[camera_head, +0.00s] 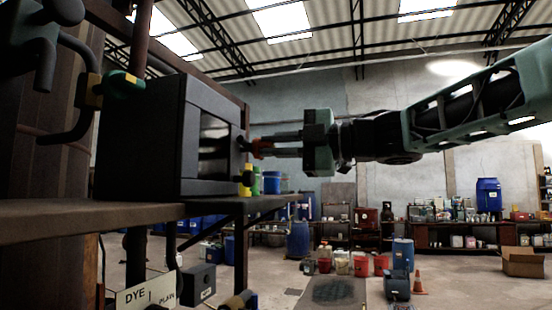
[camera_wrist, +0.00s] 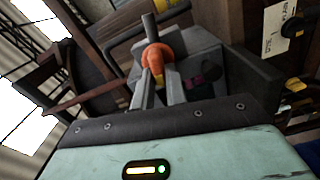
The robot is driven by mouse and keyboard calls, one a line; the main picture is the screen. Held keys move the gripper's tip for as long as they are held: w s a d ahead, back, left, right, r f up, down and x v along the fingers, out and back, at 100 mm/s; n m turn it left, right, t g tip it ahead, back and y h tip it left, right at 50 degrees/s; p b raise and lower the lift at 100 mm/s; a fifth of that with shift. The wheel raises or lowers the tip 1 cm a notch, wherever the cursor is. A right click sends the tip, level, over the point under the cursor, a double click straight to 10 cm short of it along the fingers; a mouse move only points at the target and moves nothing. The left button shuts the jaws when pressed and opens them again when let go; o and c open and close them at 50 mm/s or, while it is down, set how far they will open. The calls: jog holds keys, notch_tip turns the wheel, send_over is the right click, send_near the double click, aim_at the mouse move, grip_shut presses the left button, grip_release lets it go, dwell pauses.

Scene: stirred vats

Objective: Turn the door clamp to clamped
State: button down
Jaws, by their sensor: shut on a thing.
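The door clamp (camera_head: 258,149) is a small orange-red piece on the right side of a black box (camera_head: 140,135) in the head view. In the wrist view the clamp (camera_wrist: 157,54) shows as an orange hub with a grey bar rising from it and a yellow part below. My gripper (camera_head: 268,146) reaches in from the right, its fingers level. In the wrist view my gripper (camera_wrist: 158,88) has one finger on each side of the clamp's lower part and is shut on it. The fingers partly hide the gripped part.
The box stands on a dark shelf (camera_head: 60,222). Pipes with yellow and green fittings (camera_head: 120,84) are at the left. A sign reading DYE and PLAIN (camera_head: 147,292) hangs below the shelf. Buckets, blue drums (camera_head: 298,240) and a cone (camera_head: 418,283) stand on the floor behind.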

jog(key=shift+f+n+b, duration=0.2)
jog(key=shift+n+b, duration=0.55)
jog(key=shift+n, duration=0.35)
jog(key=c, duration=1.4)
grip_release()
jog(key=shift+c, duration=0.2)
jog(key=shift+d, duration=0.1)
jog(key=b+v, duration=0.5)
jog(key=v, duration=1.2)
jog(key=shift+r, duration=0.1)
